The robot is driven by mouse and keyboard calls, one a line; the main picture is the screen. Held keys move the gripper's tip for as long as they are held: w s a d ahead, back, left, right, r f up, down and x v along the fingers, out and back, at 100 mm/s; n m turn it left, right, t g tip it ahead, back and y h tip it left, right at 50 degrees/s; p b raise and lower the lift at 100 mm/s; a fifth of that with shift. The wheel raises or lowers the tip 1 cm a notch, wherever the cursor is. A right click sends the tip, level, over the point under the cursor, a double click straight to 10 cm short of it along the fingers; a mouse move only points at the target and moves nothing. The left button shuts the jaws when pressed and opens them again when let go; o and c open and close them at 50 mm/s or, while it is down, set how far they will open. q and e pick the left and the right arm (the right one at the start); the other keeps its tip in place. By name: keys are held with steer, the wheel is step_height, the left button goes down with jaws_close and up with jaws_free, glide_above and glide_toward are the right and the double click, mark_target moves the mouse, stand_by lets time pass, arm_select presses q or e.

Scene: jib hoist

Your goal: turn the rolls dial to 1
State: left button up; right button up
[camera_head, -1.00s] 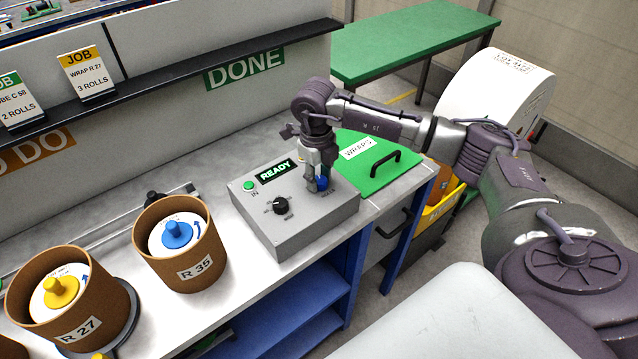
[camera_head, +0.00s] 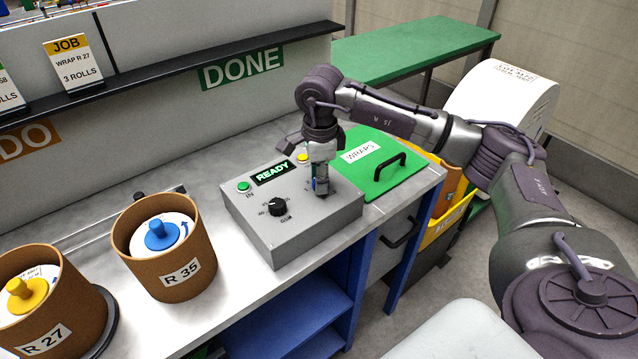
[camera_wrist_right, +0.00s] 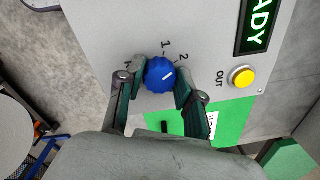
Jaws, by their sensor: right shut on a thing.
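The blue rolls dial (camera_wrist_right: 159,74) sits on the grey control box (camera_head: 318,238). In the wrist view its white mark points up and right, roughly toward the printed 2; the printed 1 is above the dial. My right gripper (camera_wrist_right: 157,82) is shut on the dial, one finger at each side. In the head view my right gripper (camera_head: 321,188) reaches down onto the box and hides most of the dial. My left gripper is not in view.
The box has a lit READY display (camera_head: 272,172), a green IN button (camera_head: 243,187), a yellow OUT button (camera_wrist_right: 241,77) and a black dial (camera_head: 278,207). A green WRAPS lid (camera_head: 385,178) lies to the right. Brown tubs R 35 (camera_head: 182,282) and R 27 (camera_head: 45,342) stand left.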

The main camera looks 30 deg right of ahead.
steer(key=n+b, duration=0.2)
steer(key=n, duration=0.2)
steer(key=shift+n+b, duration=0.6)
steer(key=shift+n, duration=1.1)
steer(key=o, duration=1.2)
steer(key=shift+s, duration=0.1)
steer(key=shift+c, duration=0.2)
step_height(320, 180, up, 12)
steer(key=shift+s, duration=0.3)
steer(key=shift+d, duration=0.1)
